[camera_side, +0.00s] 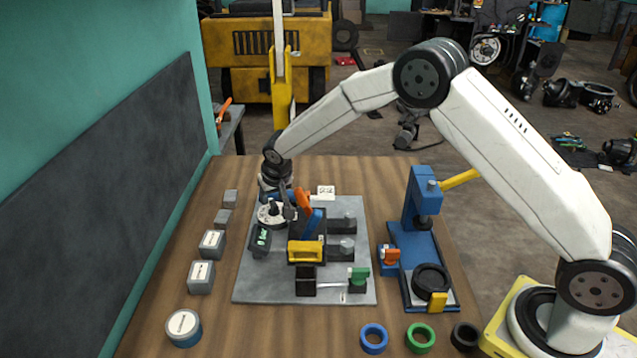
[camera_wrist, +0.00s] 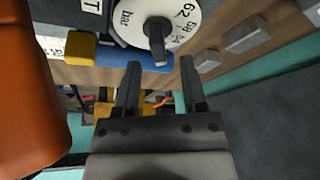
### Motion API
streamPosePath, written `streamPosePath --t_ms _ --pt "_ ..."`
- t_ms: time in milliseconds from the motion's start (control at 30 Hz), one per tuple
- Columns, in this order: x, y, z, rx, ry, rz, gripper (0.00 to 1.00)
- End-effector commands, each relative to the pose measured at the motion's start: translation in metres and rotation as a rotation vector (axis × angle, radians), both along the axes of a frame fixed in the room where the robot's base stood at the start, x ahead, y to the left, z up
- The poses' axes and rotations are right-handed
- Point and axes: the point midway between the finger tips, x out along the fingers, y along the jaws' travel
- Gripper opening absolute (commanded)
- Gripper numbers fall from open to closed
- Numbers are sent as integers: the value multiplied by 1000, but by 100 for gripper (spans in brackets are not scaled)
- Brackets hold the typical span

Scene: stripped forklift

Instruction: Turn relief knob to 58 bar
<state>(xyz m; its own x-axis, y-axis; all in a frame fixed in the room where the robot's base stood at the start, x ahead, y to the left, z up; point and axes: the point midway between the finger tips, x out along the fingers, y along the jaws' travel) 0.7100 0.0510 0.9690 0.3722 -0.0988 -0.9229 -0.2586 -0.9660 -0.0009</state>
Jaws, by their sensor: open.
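The relief knob is a white dial (camera_wrist: 182,14) with a dark grip bar (camera_wrist: 156,38) across its middle. In the wrist view, "bar", 62, 58 and a partly hidden lower number show on the dial. The bar's near end lies between my fingertips in the picture; whether the fingers are level with it in depth I cannot tell. My gripper (camera_wrist: 160,64) is open, with no contact visible. In the side view the dial (camera_side: 266,216) sits at the left of the grey plate, partly hidden by my gripper (camera_side: 284,206). A dark gauge with a green display (camera_side: 262,238) stands in front of it.
An orange lever (camera_side: 303,201) stands close to my gripper's right and looms large in the wrist view (camera_wrist: 28,100). A yellow block (camera_side: 305,252) and a green-handled valve (camera_side: 358,275) are nearer on the grey plate (camera_side: 262,287). Grey blocks (camera_side: 212,243) line the left.

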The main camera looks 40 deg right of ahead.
Motion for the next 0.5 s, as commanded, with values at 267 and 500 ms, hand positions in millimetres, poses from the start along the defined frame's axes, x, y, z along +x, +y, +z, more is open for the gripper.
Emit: streamPosePath --t_ms 267,500 --pt "5 -2 -14 0 0 0 53" --pt "6 -2 -15 0 0 0 53"
